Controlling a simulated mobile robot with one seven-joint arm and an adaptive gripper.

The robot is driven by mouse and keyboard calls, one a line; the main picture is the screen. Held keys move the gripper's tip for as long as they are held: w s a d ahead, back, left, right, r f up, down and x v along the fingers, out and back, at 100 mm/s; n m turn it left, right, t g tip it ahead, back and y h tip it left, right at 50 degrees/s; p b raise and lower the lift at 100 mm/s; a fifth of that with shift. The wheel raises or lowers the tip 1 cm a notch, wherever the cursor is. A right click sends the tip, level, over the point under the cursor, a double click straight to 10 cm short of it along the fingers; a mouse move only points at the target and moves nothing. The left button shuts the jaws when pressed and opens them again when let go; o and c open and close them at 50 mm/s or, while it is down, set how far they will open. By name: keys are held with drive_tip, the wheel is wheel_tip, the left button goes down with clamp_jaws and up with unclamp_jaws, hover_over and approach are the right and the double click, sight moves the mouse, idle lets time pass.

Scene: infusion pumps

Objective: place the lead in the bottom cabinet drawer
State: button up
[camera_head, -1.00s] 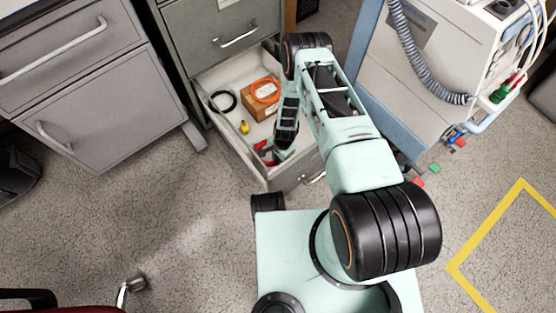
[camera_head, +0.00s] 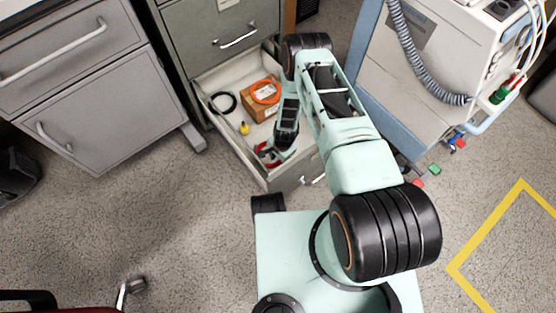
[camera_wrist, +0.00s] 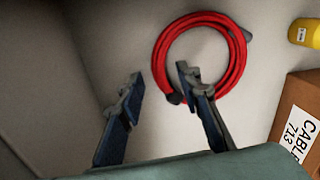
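The lead appears to be the red coiled cable (camera_wrist: 238,62), lying on the floor of the open bottom cabinet drawer (camera_head: 227,147). It also shows in the head view as a partly hidden red patch (camera_head: 262,149) near the drawer's front. The left finger is clear of the coil.
The drawer also holds a cardboard box (camera_head: 254,108) with an orange coil (camera_head: 266,91) on it, a black coil (camera_head: 222,93) and a small yellow item (camera_head: 244,128). A blue-edged machine (camera_head: 400,110) stands close on the right, a grey cabinet (camera_head: 90,100) on the left.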

wheel_tip(320, 180, up, 11)
drive_tip(key=p, duration=0.3)
drive_tip(key=shift+s+d+p, duration=0.35)
drive_tip(key=shift+s+d, duration=0.05)
drive_tip(key=shift+s, duration=0.05)
drive_tip(key=shift+r, duration=0.1)
